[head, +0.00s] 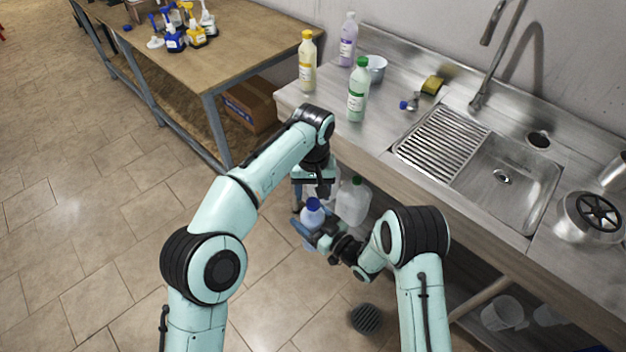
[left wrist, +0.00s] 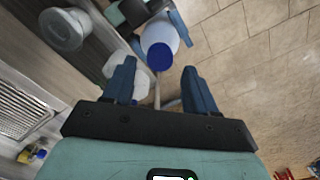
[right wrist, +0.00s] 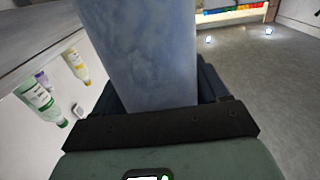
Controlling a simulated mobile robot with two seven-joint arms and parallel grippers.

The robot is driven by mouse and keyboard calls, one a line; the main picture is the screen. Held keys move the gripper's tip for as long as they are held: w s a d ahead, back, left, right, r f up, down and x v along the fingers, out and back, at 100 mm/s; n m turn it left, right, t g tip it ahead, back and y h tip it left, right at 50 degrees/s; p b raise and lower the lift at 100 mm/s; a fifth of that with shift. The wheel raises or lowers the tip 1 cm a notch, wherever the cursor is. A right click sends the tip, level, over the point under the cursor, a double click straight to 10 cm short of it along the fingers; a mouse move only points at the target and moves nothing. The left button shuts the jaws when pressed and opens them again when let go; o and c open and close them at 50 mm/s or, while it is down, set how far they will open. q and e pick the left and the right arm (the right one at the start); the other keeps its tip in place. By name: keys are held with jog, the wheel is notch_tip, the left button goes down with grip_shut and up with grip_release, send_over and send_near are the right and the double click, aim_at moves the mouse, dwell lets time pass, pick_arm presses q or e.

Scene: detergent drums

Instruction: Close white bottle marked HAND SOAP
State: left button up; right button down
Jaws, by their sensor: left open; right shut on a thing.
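A white bottle (head: 311,219) with a blue cap (head: 313,204) is held in front of the sink counter. No HAND SOAP marking is readable. My right gripper (head: 318,234) is shut on the bottle's body, which fills the middle of the right wrist view (right wrist: 140,50). My left gripper (head: 311,196) is open just above the bottle, pointing down. In the left wrist view, the blue cap (left wrist: 160,57) lies between and just beyond the open fingers (left wrist: 158,78), with no contact visible. The cap sits on the bottle's top; how tightly cannot be told.
A clear jug with a green cap (head: 353,201) stands behind the bottle, below the counter. Yellow (head: 307,62), green (head: 358,90) and purple (head: 348,40) bottles stand on the steel counter (head: 385,140). The floor at left is clear.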

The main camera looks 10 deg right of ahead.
aim_at(313, 202)
pick_arm(q)
jog(key=shift+f, duration=1.8)
grip_shut()
jog(key=m, duration=0.5)
jog(key=shift+o, duration=0.6)
grip_release()
jog(key=shift+r, duration=0.1)
notch_tip(313, 202, up, 12)
